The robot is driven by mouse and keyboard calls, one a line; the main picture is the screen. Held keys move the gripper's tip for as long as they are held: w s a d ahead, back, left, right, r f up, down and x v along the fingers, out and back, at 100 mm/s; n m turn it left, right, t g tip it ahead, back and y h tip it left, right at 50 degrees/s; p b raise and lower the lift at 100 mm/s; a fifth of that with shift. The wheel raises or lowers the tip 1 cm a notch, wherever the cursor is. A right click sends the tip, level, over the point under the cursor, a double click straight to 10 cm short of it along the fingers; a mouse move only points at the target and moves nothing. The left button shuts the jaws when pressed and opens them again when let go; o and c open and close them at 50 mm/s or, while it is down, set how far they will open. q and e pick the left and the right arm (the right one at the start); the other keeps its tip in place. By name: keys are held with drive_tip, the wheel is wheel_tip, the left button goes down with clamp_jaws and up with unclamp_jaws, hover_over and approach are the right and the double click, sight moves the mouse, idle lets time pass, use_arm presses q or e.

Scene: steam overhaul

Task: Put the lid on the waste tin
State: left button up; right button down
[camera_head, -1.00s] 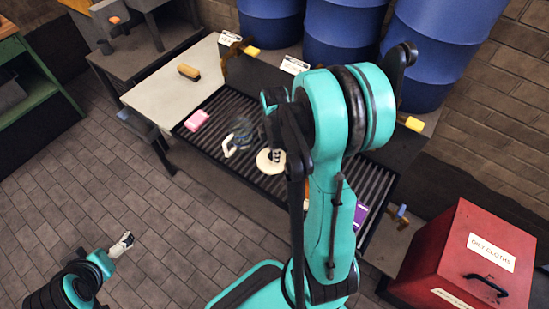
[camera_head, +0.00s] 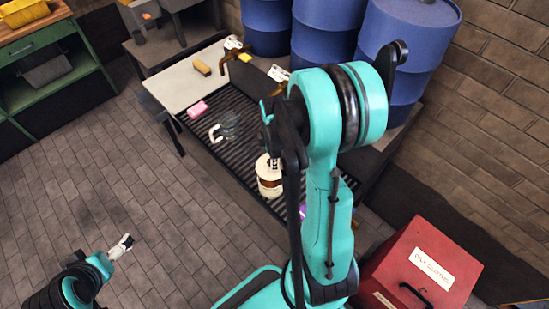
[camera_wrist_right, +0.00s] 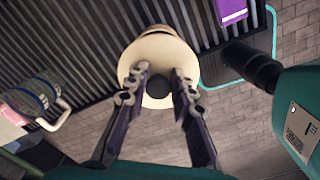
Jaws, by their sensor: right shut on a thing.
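The waste tin (camera_head: 269,187), cream with a brown band, stands upright at the front of the ribbed draining surface (camera_head: 244,170). My right gripper (camera_head: 271,160) is over the tin, shut on the dark knob of the round cream lid (camera_head: 263,163). In the right wrist view, the fingers (camera_wrist_right: 158,84) close on the knob at the lid's middle (camera_wrist_right: 158,102), and the cream tin (camera_wrist_right: 157,32) shows behind the lid, offset toward the top. I cannot tell whether lid and tin touch. My left gripper (camera_head: 122,246) is over the floor at lower left, its opening too small to judge.
A mug with a white handle (camera_head: 227,128) and a pink sponge (camera_head: 197,109) lie left of the tin. A purple item (camera_head: 303,212) is partly hidden by my right arm. Blue barrels (camera_head: 322,35) stand behind. A red box (camera_head: 420,262) stands at right. The left floor is clear.

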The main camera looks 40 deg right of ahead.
drive_tip(key=shift+w+f+b, duration=0.1)
drive_tip(key=shift+f+b, duration=0.6)
drive_tip(key=shift+f, duration=0.25)
wheel_tip(320, 180, down, 4)
drive_tip(key=b, duration=0.3)
drive_tip(key=shift+f+b, duration=0.6)
drive_tip(key=shift+b, duration=0.55)
idle(1.8)
idle(0.3)
drive_tip(key=c, duration=0.7)
unclamp_jaws()
drive_tip(key=shift+c, duration=0.2)
drive_tip(key=shift+r, duration=0.15)
